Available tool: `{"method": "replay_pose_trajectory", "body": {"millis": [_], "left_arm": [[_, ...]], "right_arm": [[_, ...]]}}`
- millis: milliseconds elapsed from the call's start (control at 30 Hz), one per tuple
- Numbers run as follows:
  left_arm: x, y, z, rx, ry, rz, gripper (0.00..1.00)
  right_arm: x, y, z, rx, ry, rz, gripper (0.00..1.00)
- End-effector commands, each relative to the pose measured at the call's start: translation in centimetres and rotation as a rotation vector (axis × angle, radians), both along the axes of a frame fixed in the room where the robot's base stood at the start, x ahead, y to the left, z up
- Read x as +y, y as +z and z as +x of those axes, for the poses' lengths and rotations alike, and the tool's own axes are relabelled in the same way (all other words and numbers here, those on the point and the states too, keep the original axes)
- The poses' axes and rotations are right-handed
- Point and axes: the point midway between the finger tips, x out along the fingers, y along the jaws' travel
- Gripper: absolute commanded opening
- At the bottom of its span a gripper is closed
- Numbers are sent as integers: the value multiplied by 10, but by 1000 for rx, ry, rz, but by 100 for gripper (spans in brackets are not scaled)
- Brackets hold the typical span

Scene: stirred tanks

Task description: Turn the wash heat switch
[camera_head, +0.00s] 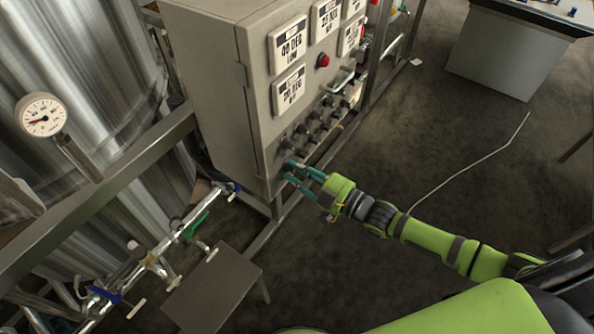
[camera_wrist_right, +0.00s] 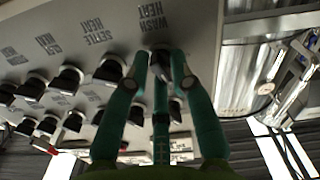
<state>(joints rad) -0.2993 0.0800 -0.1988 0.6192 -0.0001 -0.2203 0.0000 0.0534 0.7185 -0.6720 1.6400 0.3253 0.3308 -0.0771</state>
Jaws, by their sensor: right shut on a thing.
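The wash heat switch (camera_wrist_right: 159,58) is a dark knob on the grey control panel, under the label "WASH HEAT", which appears upside down in the right wrist view. My right gripper (camera_head: 288,171) has teal fingers and reaches the lower front corner of the cabinet in the head view. In the right wrist view its fingers (camera_wrist_right: 160,72) close around the switch, shut on it. The fingers partly hide the knob, so its exact angle is hard to tell. My left gripper is not in view.
The control cabinet (camera_head: 205,95) carries several displays, a red button (camera_head: 323,60) and rows of similar dark knobs (camera_wrist_right: 68,79) close beside the switch. Steel tanks and pipes with valves stand at left, near a small grey step (camera_head: 213,293). The floor at right is mostly clear.

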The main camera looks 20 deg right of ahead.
Motion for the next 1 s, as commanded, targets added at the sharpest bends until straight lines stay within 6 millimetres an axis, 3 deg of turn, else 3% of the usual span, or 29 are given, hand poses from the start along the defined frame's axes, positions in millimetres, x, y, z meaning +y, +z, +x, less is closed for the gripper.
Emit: {"method": "replay_pose_trajectory", "body": {"millis": [367, 400, 433, 767, 1000], "left_arm": [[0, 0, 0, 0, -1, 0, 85], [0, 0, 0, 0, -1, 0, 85], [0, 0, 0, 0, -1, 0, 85], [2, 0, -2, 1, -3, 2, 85], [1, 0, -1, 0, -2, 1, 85]], "right_arm": [[-3, 6, 4, -10, -6, 8, 0], [-3, 6, 4, -11, -6, 7, 32], [-3, 6, 4, -11, -6, 7, 41], [-2, 2, 1, -2, -3, 4, 41], [-22, 1, -26, 2, -1, 2, 41]]}}
